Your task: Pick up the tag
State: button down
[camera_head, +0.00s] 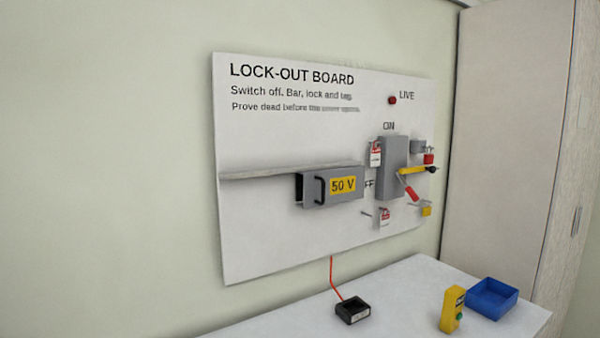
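Two white tags with red markings are on the white lock-out board (285,225). The lower tag (385,217) hangs near a small peg (367,213), below the grey switch box (391,160). The upper tag (376,153) hangs at the left side of the switch box, below the word ON. The print on both is too small to read. My gripper is not in view.
A red-handled lever (411,194), yellow bar (415,170), red padlock (429,158) and yellow block (426,211) crowd the right. A black box (352,310), yellow tester (452,310) and blue tray (492,299) stand below.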

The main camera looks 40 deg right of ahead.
aim_at(375, 152)
jog(key=z, duration=1.15)
jog(key=i+l+u, duration=0.25)
jog(key=l, duration=0.45)
jog(key=l+u, duration=0.25)
jog(key=l, duration=0.45)
jog(key=i+l+u, duration=0.25)
jog(key=l, duration=0.5)
jog(key=k, duration=0.1)
